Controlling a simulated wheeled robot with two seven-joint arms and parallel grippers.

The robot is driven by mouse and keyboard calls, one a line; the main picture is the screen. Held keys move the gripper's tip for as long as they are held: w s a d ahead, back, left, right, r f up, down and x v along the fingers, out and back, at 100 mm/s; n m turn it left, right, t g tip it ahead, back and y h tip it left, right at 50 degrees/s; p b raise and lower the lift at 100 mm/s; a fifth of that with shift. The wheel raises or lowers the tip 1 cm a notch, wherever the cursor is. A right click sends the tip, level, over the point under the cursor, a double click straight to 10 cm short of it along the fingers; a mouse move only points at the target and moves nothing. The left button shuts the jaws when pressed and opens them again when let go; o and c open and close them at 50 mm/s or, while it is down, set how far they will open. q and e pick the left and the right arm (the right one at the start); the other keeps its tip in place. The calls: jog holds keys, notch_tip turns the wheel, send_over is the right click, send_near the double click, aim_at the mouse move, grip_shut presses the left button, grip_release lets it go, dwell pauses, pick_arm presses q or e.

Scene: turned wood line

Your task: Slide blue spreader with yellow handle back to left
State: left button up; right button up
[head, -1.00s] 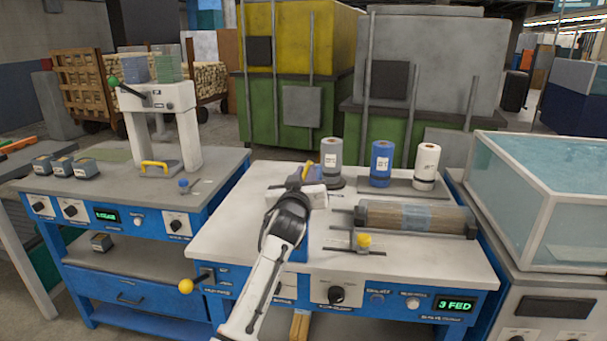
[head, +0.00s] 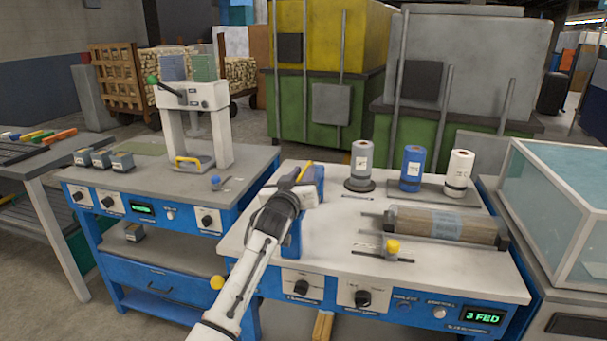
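The blue spreader (head: 319,178) stands at the left part of the white-topped front bench, partly hidden behind my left arm. Its yellow handle (head: 306,170) shows as a short bar at the top. My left gripper (head: 289,184) is at this handle, with its dark fingers against it. It appears shut on the handle, though the fingertips are partly hidden by the wrist. More of the blue spreader shows just right of my forearm, lower down. My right gripper is out of view.
Grey (head: 362,163), blue (head: 411,167) and white rolls (head: 458,173) stand at the bench's back. A wrapped wooden roller (head: 440,224) and a yellow knob (head: 392,247) lie right of the spreader. A second bench with a press (head: 193,125) stands to the left.

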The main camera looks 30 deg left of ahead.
pick_arm(q)
jog(key=shift+o, duration=0.9)
jog(key=shift+a, duration=0.1)
jog(key=v, duration=1)
jog(key=shift+s+r, duration=0.1)
jog(key=shift+s, duration=0.1)
jog(key=shift+s, duration=0.1)
